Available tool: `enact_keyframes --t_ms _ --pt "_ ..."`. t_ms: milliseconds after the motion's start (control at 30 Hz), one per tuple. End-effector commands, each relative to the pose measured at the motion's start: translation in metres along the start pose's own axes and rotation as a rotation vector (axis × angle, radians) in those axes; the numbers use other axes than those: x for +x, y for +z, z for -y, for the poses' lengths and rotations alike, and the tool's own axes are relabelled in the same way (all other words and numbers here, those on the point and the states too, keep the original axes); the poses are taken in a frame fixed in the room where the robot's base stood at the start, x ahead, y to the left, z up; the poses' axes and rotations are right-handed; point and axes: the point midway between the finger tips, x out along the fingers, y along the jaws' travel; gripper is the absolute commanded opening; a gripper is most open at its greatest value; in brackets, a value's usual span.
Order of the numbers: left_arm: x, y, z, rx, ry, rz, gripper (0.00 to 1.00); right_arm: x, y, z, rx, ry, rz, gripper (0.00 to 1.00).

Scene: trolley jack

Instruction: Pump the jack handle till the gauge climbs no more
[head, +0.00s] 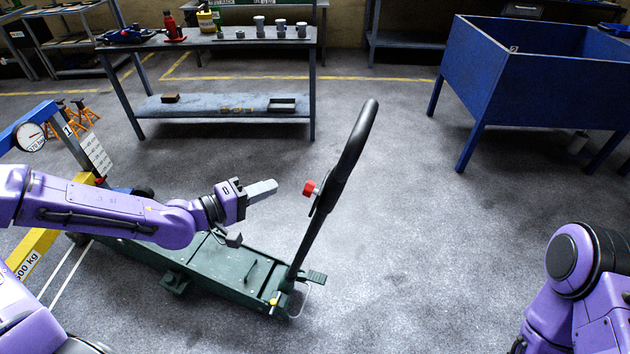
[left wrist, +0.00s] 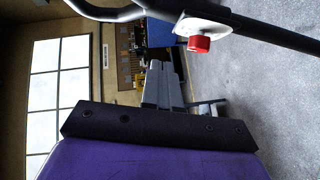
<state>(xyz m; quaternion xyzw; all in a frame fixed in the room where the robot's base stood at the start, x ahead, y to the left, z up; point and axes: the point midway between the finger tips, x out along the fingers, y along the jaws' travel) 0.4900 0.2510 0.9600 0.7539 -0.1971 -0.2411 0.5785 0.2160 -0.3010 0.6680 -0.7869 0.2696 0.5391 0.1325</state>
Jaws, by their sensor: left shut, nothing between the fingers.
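The green trolley jack (head: 218,268) lies on the floor in the head view. Its black handle (head: 322,205) rises tilted from the right end to a curved grip at the top. A red knob (head: 309,187) sits on the handle; it also shows in the left wrist view (left wrist: 199,44). My left gripper (head: 276,185) is shut and empty, to the left of the handle and apart from it. Its closed fingers also show in the left wrist view (left wrist: 160,68). The round white gauge (head: 31,137) is at the far left; its needle is too small to read. My right gripper is out of view.
A yellow and blue frame marked 500 kg (head: 38,252) stands at the left. A grey workbench (head: 222,41) with tools stands behind, and a blue bin on legs (head: 540,90) at back right. The floor right of the handle is clear.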

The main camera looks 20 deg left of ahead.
Motion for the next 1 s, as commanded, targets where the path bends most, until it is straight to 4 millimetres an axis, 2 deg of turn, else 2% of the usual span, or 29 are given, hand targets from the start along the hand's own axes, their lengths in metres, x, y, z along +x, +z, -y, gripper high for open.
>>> enact_keyframes --t_ms 233,433,500,700,1000 --pt "0.046 0.002 0.006 -0.003 -0.006 0.003 0.0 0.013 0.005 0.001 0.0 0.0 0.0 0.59" --pt "0.089 0.001 0.004 0.001 -0.007 0.002 0.0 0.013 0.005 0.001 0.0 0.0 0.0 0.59" --pt "0.101 0.008 0.001 -0.001 -0.005 0.004 0.0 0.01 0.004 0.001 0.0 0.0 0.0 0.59" --pt "0.118 0.026 0.001 -0.002 -0.003 0.002 0.0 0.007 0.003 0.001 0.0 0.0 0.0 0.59" --pt "0.121 0.029 0.002 -0.002 -0.003 -0.001 0.0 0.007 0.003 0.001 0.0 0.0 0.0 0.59"
